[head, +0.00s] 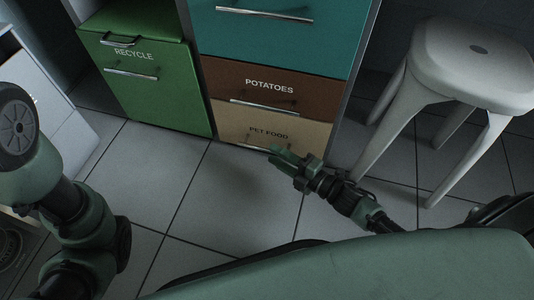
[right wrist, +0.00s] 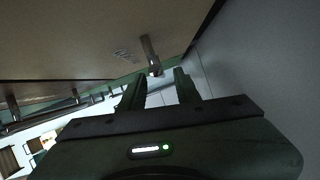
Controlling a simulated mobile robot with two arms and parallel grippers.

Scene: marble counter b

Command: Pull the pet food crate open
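The pet food crate (head: 232,127) is the tan lowest drawer front under the brown potatoes drawer, and it looks shut. Its bar handle runs along its lower part, with the right end hidden behind my right gripper (head: 281,157). In the right wrist view the tan front (right wrist: 80,38) fills the upper left, and the metal handle (right wrist: 149,52) juts out just beyond the fingertips. My right gripper (right wrist: 158,85) is open, with a gap between its fingers and nothing seen between them. My left arm shows at the left of the head view, but its gripper is out of view.
The potatoes drawer (head: 225,82) and a teal drawer (head: 275,40) are above. A green recycle bin (head: 150,90) stands to the left. A white stool (head: 470,65) stands to the right, its legs near my right arm. Tiled floor (head: 225,190) in front is clear.

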